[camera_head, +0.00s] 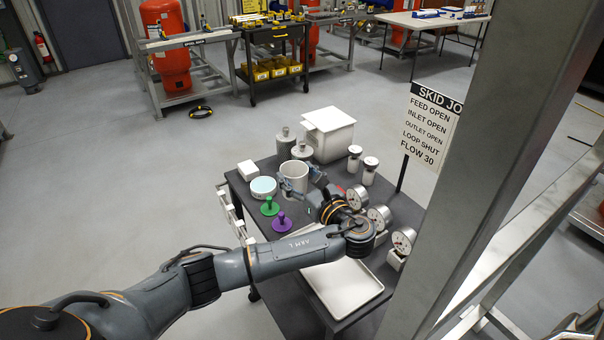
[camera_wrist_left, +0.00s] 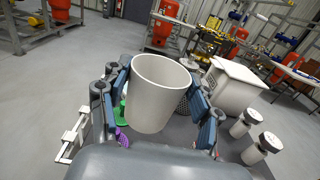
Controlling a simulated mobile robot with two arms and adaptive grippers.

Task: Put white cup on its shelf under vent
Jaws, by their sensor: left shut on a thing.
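The white cup (camera_head: 294,174) is in the middle of the dark cart top in the head view. It fills the centre of the left wrist view (camera_wrist_left: 156,95), upright or nearly so, with its open top showing. My left gripper (camera_head: 295,186) is shut on the cup, with a finger on each side of it. I cannot tell whether the cup's base touches the cart top. No shelf under a vent can be made out. My right gripper is not seen.
On the cart (camera_head: 236,186) stand a white lidded box (camera_head: 334,140), a round pale-topped dish (camera_head: 263,188), green (camera_head: 270,207) and purple (camera_head: 282,222) pegs, several gauges (camera_head: 357,197) and a white tray (camera_head: 343,288). A grey post (camera_head: 505,150) and sign (camera_head: 430,122) stand right.

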